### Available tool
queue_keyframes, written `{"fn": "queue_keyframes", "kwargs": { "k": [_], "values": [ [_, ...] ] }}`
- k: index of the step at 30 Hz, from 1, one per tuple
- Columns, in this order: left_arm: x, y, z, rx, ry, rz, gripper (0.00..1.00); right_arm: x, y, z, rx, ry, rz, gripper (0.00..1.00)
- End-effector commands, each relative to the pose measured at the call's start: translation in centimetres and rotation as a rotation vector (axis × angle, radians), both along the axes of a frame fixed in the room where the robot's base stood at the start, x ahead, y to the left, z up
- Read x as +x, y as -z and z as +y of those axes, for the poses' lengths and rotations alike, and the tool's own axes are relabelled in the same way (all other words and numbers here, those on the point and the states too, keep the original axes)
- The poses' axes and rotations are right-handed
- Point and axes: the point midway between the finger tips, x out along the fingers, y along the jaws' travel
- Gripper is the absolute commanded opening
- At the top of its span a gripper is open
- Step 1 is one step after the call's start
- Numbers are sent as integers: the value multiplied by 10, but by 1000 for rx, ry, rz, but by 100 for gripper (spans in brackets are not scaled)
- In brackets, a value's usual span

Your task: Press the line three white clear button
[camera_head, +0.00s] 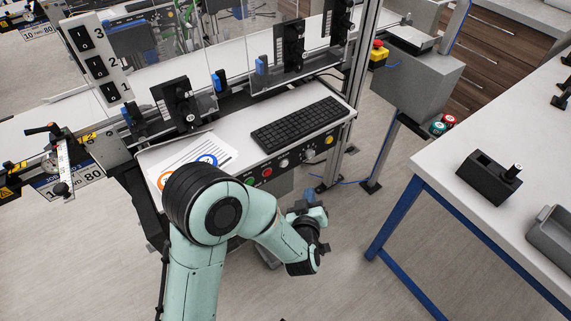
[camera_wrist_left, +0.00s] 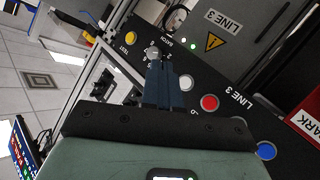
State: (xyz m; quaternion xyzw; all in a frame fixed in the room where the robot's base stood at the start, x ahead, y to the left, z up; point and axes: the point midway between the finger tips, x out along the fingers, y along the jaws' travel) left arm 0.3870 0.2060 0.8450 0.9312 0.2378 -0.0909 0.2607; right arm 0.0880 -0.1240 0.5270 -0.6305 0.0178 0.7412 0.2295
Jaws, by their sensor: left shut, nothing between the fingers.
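The line three control panel (camera_wrist_left: 222,88) fills the middle of the left wrist view, marked LINE 3. Its white button (camera_wrist_left: 186,83) lies just right of my fingers, between the selector knob (camera_wrist_left: 153,55) and the red button (camera_wrist_left: 209,102). In the head view the white button (camera_head: 283,163) is on the front face below the keyboard. My left gripper (camera_wrist_left: 162,65) has its dark blue fingers together and empty, pointing at the panel. In the head view this gripper (camera_head: 309,197) is in front of and below the panel. Contact with the panel is not visible. My right gripper is out of view.
A yellow button (camera_wrist_left: 131,38) and a blue button (camera_wrist_left: 267,151) are also on the panel. A keyboard (camera_head: 298,124) and a paper sheet (camera_head: 200,155) lie on the shelf above it. A white table (camera_head: 460,150) with blue legs stands right. Open floor lies between.

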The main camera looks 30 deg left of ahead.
Motion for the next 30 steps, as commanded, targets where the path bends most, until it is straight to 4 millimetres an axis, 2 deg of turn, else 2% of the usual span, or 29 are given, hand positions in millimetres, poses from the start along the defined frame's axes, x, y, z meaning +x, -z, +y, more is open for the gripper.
{"fn": "queue_keyframes", "kwargs": {
  "k": [8, 21, 30],
  "values": [
    [2, 0, 4, 0, -1, 1, 0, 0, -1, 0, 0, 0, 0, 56],
    [23, 0, 57, 0, -3, 2, 0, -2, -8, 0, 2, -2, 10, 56],
    [33, 1, 79, -1, 0, 2, 0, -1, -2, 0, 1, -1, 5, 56]
  ]
}}
